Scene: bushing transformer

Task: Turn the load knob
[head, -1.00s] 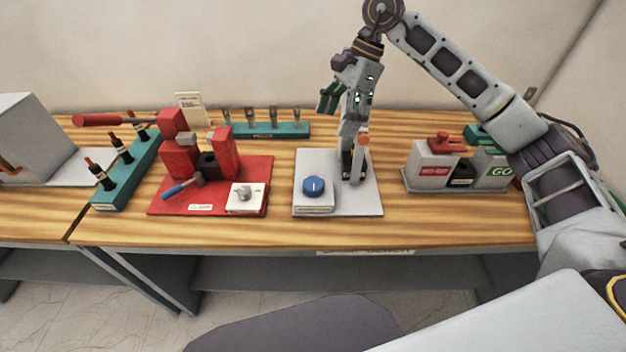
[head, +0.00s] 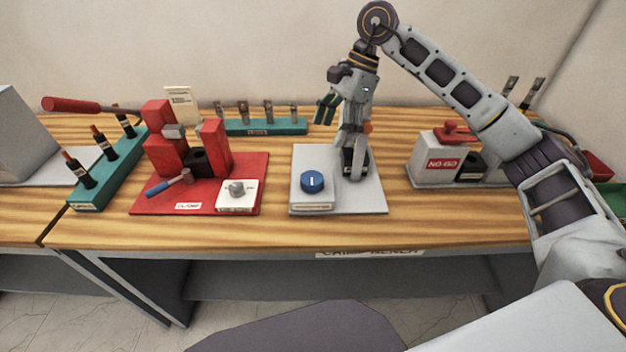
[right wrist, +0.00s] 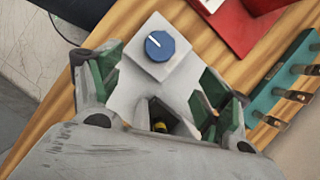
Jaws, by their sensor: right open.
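A blue round knob (head: 312,181) with a white pointer line sits on a small grey box on a light grey plate (head: 371,200). In the head view its line points roughly away from me. The label on the box front is too small to read. My right gripper (head: 340,114) hangs above and behind the knob, apart from it. In the right wrist view my right gripper (right wrist: 160,83) is open with green-padded fingers spread, and the blue knob (right wrist: 159,46) shows beyond them. A grey upright part with a dark foot stands beside the knob. My left gripper is out of view.
A red clamp fixture (head: 256,170) with a grey knob (head: 237,189) on a white box stands left. Teal racks (head: 265,127) stand behind and farther left. A NO-GO block (head: 435,164) stands right, near my arm. Bare wood lies along the front edge.

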